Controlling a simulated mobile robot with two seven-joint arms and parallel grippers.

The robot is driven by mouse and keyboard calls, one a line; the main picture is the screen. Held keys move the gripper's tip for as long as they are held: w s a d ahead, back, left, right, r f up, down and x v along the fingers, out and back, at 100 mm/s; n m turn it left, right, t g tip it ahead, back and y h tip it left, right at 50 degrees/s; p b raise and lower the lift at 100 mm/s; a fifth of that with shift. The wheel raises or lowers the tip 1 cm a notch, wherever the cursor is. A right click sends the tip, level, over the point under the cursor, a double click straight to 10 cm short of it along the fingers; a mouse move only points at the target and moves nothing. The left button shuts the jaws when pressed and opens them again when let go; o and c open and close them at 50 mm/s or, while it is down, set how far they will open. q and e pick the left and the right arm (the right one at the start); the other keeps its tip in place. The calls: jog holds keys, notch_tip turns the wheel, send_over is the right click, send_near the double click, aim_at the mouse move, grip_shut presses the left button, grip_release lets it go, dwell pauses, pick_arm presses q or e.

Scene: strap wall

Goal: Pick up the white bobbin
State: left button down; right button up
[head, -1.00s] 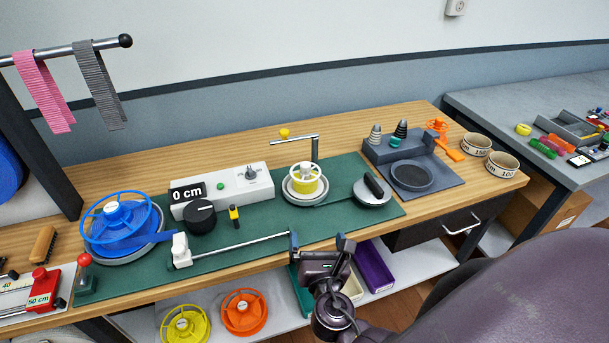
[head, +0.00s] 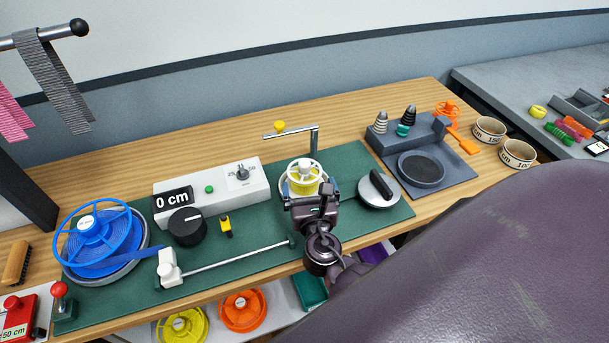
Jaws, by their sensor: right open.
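The white bobbin (head: 304,168), with a white spoked top and yellow below it, sits on a round grey plate on the green mat (head: 250,225). My right gripper (head: 311,188) is open at its near side, with one finger towards its left and one towards its right. The gripper body hides the bobbin's lower front, so I cannot tell whether the fingers touch it. My left gripper is not in view.
A white control box (head: 211,189) stands left of the bobbin. A metal post with an arm and yellow tip (head: 297,132) rises behind it. A grey disc with a black handle (head: 378,189) lies to its right. A thin rod (head: 235,256) lies in front.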

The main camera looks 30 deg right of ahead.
aim_at(305, 172)
jog(key=shift+x, duration=0.9)
jog(key=x, duration=0.4)
jog(key=shift+w+d+f+p, duration=0.1)
jog(key=shift+w+p, duration=0.1)
jog(key=shift+p, duration=0.15)
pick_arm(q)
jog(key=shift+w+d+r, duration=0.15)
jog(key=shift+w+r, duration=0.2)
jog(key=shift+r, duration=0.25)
pick_arm(e)
jog(key=shift+c, duration=0.3)
jog(key=c, duration=0.6)
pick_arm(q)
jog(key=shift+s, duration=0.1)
